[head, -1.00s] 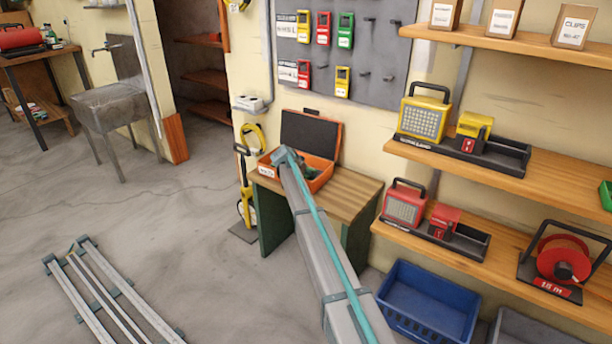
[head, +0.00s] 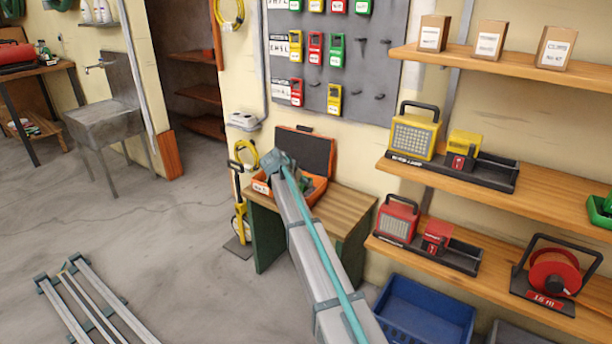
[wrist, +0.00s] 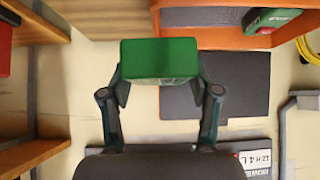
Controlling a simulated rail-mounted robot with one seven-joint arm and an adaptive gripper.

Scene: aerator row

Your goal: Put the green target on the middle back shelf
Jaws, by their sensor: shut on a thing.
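A green block (wrist: 160,58), which looks like the green target, is between the fingers of my gripper (wrist: 160,88) in the wrist view. The fingers press on it from both sides. In the head view the end of my arm (head: 282,160) is in front of an open orange case (head: 318,192) on a small wooden table, and it hides the fingers and the block. The middle wall shelf (head: 560,203) on the right carries a yellow lamp (head: 415,136) and a smaller yellow device in a black tray. I cannot tell whether it is the back shelf named.
Another green item (wrist: 268,20) lies in the case. The lower shelf (head: 480,283) holds a red lamp (head: 397,220) and a red cable reel (head: 555,272). A tool board (head: 375,60) hangs behind. A blue crate (head: 425,315) stands below.

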